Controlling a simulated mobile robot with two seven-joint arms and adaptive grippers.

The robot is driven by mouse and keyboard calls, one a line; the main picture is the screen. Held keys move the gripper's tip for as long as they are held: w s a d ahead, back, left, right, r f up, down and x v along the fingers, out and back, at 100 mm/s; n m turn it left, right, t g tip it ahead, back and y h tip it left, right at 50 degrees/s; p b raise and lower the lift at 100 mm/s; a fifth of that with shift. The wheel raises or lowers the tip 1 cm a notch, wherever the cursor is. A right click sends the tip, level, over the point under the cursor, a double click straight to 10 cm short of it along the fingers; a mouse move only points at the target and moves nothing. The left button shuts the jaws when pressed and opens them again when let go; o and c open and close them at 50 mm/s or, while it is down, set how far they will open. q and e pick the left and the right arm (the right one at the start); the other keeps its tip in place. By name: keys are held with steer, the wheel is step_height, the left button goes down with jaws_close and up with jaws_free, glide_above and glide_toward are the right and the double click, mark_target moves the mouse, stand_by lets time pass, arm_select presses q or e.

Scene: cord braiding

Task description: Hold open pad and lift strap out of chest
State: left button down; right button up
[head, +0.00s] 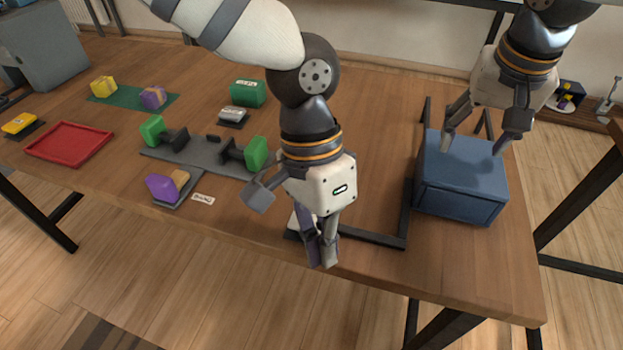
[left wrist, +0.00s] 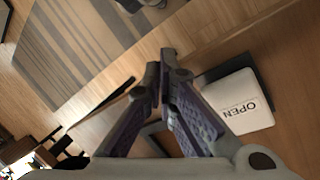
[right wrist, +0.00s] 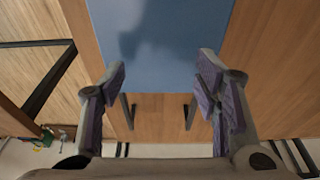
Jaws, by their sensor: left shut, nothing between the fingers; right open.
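The blue chest (head: 462,196) stands at the right end of the table with its top closed; its blue top fills the upper middle of the right wrist view (right wrist: 160,45). No strap is visible. My right gripper (head: 473,145) is open and empty at the chest's top, its fingers spread apart. Whether they touch it is unclear. The white pad marked OPEN (left wrist: 238,102) lies on a dark base near the table's front edge; in the head view it is mostly hidden behind my left gripper (head: 320,262). That gripper is shut and empty, pointing down beside the pad.
A dark bar (head: 372,238) runs from the pad's base to a dark strip beside the chest. A grey plate (head: 195,152) with green-ended pieces, a red tray (head: 69,143) and several coloured blocks lie to the left.

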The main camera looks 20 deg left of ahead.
arm_select(q)
steer(key=w+a+r+m+t+y, duration=0.2)
steer(key=w+a+r+t, duration=0.15)
steer(key=w+r, duration=0.35)
steer(key=shift+g, duration=0.35)
steer(key=shift+s+a+f, duration=0.15)
steer(key=shift+f, duration=1.3)
steer(key=shift+s+a+f, duration=0.1)
steer(key=shift+a+f, duration=0.05)
steer(key=shift+f, duration=1.3)
steer(key=shift+f, duration=0.25)
steer(key=shift+f, duration=0.85)
arm_select(e)
steer(key=shift+s+f+x, duration=0.1)
steer(key=shift+s+x, duration=0.2)
steer(key=shift+x, duration=1)
steer(key=shift+s+f+x, duration=0.1)
steer(key=shift+s+x, duration=0.2)
steer(key=shift+x, duration=1)
steer(key=shift+s+x, duration=0.3)
steer(key=shift+x, duration=1)
steer(key=c, duration=1.1)
